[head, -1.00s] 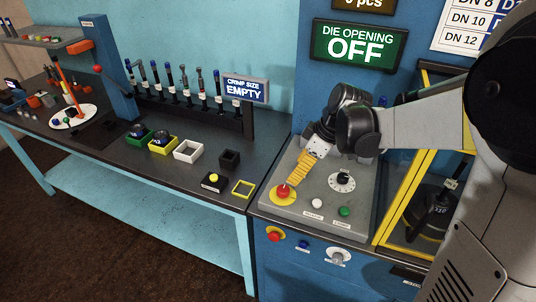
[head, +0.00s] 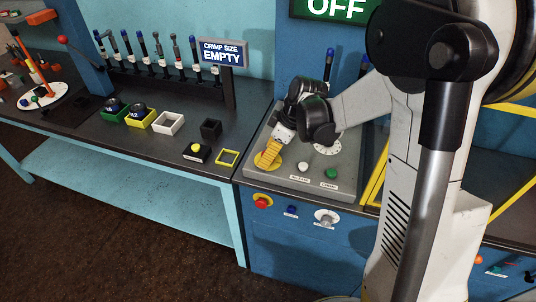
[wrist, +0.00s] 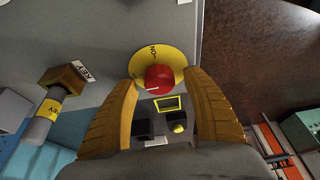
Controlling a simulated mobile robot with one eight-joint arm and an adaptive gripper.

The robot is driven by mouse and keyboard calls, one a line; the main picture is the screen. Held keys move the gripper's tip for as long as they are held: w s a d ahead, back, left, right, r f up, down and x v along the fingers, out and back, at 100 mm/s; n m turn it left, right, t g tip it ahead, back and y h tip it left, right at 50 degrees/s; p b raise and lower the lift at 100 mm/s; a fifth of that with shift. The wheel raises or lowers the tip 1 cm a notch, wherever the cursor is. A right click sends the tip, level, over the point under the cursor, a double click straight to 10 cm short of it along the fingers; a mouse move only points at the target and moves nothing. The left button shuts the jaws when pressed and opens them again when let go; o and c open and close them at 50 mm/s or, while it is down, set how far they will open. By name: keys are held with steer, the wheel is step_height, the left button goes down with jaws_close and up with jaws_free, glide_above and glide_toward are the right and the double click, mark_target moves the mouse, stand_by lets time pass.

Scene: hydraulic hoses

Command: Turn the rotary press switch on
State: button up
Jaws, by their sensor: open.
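The rotary switch is a red knob (wrist: 158,77) with a white line, set on a lettered yellow disc (wrist: 147,52) on the grey console top. In the head view the disc (head: 260,162) shows at the console's left front, and the knob is hidden by my gripper. My gripper (head: 267,160) points down over the disc with its yellow ribbed fingers. In the wrist view my gripper (wrist: 160,82) is open, one finger on each side of the knob. Contact between fingers and knob cannot be made out. A sign (head: 336,8) reads OFF.
The console top (head: 287,178) also holds a white button (head: 303,166), a green button (head: 331,174) and a dial (head: 327,147). Its front has another red knob (head: 262,202) on yellow. Left on the bench are a yellow frame (head: 228,157) and small boxes.

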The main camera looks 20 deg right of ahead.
steer(key=shift+c, duration=0.2)
steer(key=c, duration=1.1)
steer(key=shift+m, duration=0.3)
steer(key=shift+c, duration=0.2)
steer(key=m, duration=0.2)
steer(key=m+t+h, duration=0.1)
steer(key=m, duration=0.1)
steer(key=shift+m+h, duration=0.3)
steer(key=m+h, duration=0.1)
steer(key=m, duration=0.3)
steer(key=shift+t+h, duration=0.3)
steer(key=shift+h, duration=0.1)
steer(key=m+h, duration=0.1)
steer(key=m, duration=0.3)
steer(key=shift+m+h, duration=0.4)
steer(key=shift+m+g+h, duration=0.4)
steer(key=shift+m+h, duration=0.2)
steer(key=shift+m, duration=1.3)
